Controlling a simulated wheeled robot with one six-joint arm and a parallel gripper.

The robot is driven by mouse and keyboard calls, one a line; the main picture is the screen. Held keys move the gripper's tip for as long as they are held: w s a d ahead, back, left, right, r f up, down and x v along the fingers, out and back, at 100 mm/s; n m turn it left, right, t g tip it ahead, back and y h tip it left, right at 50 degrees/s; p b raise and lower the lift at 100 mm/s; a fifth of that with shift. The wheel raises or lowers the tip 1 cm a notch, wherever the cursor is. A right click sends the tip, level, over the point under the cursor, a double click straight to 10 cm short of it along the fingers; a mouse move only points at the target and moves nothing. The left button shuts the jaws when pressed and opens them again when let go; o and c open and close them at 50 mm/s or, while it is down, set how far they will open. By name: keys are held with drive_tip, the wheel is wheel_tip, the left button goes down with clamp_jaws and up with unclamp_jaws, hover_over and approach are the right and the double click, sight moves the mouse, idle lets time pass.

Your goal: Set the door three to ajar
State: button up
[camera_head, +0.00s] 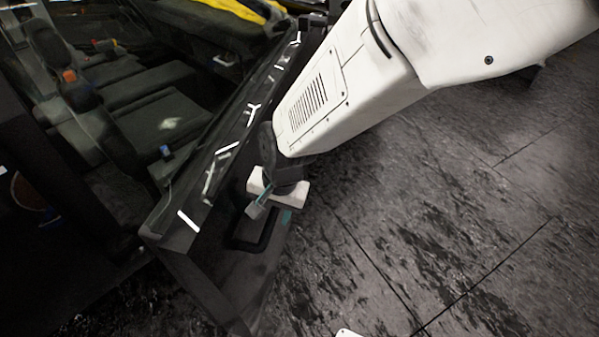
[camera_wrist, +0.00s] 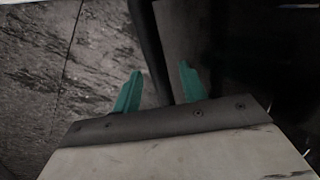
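A dark glossy car door (camera_head: 225,215) runs diagonally through the head view, its upper edge lit by white reflections. I cannot tell how far it stands from the car body, or whether it is door three. A black loop-shaped handle (camera_head: 262,238) is on its outer face. My gripper (camera_head: 262,205) is close to that face, just above the handle in the picture. In the wrist view its two teal fingers (camera_wrist: 160,78) are spread apart. A black bar (camera_wrist: 147,45), apparently the handle, runs between them, with a gap to the right finger. Contact with the left finger is unclear.
Car seats (camera_head: 150,105) show on the left, beyond the door's upper edge. A yellow item (camera_head: 235,8) lies at the top. The dark, streaked tile floor (camera_head: 430,220) right of the door is mostly clear. My white arm reaches in from the upper right.

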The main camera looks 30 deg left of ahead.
wheel_tip(320, 180, up, 8)
drive_tip(key=d, duration=0.1)
drive_tip(key=shift+d+f, duration=0.15)
drive_tip(key=shift+d, duration=0.1)
idle(0.7)
